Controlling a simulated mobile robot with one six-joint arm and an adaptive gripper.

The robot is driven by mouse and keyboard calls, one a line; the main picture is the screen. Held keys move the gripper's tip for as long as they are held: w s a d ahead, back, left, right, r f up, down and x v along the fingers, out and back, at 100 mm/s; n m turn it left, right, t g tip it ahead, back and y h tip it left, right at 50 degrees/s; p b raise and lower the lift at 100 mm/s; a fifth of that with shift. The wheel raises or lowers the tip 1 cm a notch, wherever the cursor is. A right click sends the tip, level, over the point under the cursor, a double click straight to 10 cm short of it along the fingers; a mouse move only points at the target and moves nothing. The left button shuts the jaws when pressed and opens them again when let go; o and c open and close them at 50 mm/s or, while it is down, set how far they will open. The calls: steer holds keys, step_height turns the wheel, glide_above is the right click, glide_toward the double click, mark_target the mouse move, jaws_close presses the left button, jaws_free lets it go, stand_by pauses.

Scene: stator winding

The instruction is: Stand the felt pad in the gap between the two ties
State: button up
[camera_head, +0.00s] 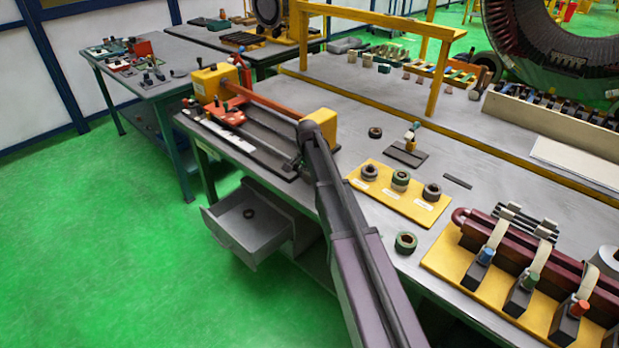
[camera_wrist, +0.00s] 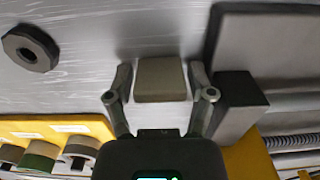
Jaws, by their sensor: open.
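A small grey-beige block (camera_wrist: 160,80), which looks like the felt pad, sits between the fingertips of my gripper (camera_wrist: 160,92) in the wrist view. My gripper is open, with a narrow space on each side of the block. In the head view my arm hides the gripper and the block. At the right, a dark red coil (camera_head: 470,222) rests on a yellow fixture (camera_head: 440,262). Pale straps (camera_head: 536,261) hang over the coil beside black clamps with coloured tops. I cannot tell which parts are the two ties.
A dark block (camera_wrist: 240,92) stands close to my right finger in the wrist view. A yellow board (camera_head: 432,212) holds three rolls; a green ring (camera_head: 405,242) lies before it. A yellow-ended vise-like fixture (camera_head: 318,122) stands left. A drawer (camera_head: 245,222) is open below the bench.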

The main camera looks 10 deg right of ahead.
step_height(320, 180, up, 12)
steer(key=p, duration=1.2)
steer(key=shift+r, duration=0.15)
steer(key=shift+s, duration=0.1)
stand_by(0.7)
steer(key=s+n, duration=1)
steer(key=s, duration=1.9)
steer(key=shift+d+n, duration=0.25)
steer(key=shift+n, duration=0.15)
steer(key=shift+c, duration=0.7)
